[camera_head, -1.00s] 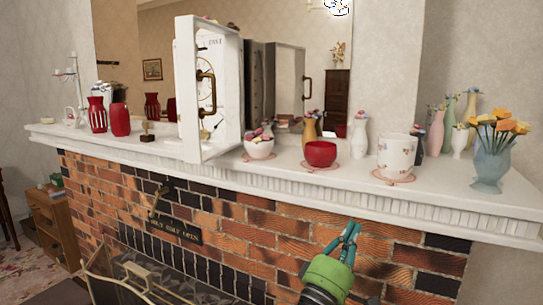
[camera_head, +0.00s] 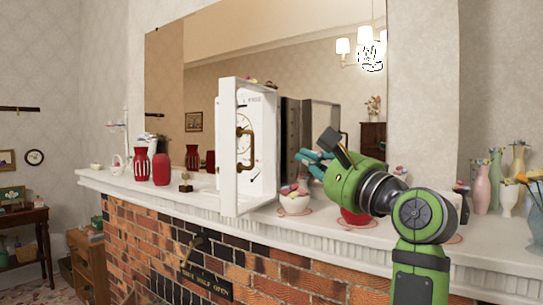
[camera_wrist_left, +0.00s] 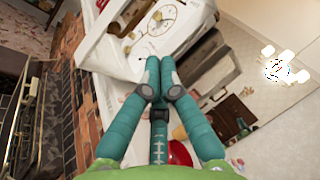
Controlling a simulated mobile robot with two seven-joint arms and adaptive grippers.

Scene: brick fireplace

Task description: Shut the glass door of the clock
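The clock is a white case (camera_head: 266,180) standing on the mantel in the head view, with its round dial (camera_wrist_left: 160,20) showing in the left wrist view. Its white-framed glass door (camera_head: 229,165) stands open toward the room and carries a brass handle (camera_head: 245,146). My left gripper (camera_head: 311,160), green with teal fingers, is above the mantel to the right of the clock, apart from it. Its fingers point left toward the case. In the left wrist view the fingertips (camera_wrist_left: 160,62) are together with nothing between them. My right gripper is not in view.
A red bowl (camera_head: 354,217) is partly hidden behind my arm. Red vases (camera_head: 161,168) stand left of the clock, pastel vases (camera_head: 482,188) at the right. A mirror (camera_head: 215,75) backs the mantel.

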